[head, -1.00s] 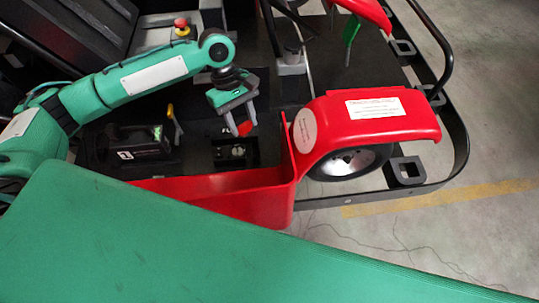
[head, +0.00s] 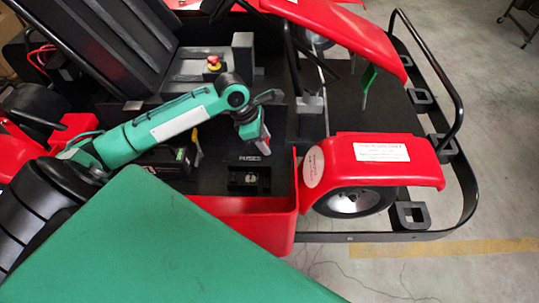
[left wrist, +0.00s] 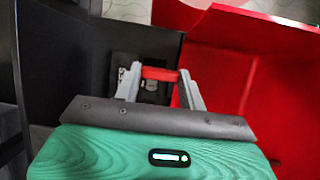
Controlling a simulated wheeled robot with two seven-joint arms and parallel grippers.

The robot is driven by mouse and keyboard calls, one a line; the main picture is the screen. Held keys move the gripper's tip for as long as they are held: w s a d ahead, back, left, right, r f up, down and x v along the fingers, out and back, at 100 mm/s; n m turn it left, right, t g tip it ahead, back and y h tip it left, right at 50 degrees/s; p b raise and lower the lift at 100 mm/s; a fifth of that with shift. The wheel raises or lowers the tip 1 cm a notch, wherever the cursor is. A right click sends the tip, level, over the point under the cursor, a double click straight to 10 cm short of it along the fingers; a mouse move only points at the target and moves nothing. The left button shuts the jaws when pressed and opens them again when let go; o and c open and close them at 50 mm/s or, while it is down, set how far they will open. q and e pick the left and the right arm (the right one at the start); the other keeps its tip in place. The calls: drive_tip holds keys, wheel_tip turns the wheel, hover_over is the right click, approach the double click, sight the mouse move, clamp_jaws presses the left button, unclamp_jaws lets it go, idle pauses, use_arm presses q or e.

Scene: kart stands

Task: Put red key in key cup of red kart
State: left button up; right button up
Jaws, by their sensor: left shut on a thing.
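The red kart's red front fender (head: 375,178) stands at the right of the head view. My left gripper (head: 264,146) is shut on a small red thing, which I take for the red key. In the left wrist view the red key (left wrist: 160,74) lies crosswise between the fingertips, above the kart's dark floor. A black recess (head: 249,181) under the label "FUSES" lies just below the gripper in the head view. It holds small light fittings, and it shows partly behind the key in the wrist view. I cannot tell which part is the key cup. My right gripper is not in view.
A red panel (head: 262,224) borders the kart floor at the front. A grey box with a red emergency button (head: 213,62) stands behind my left arm. A black bumper bar (head: 459,120) curves around the kart's right end. Concrete floor lies beyond.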

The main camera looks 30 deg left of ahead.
use_arm(q)
wheel_tip(320, 180, down, 17)
drive_tip(key=p, duration=0.4)
drive_tip(key=shift+f, duration=0.5)
drive_tip(key=shift+f, duration=0.2)
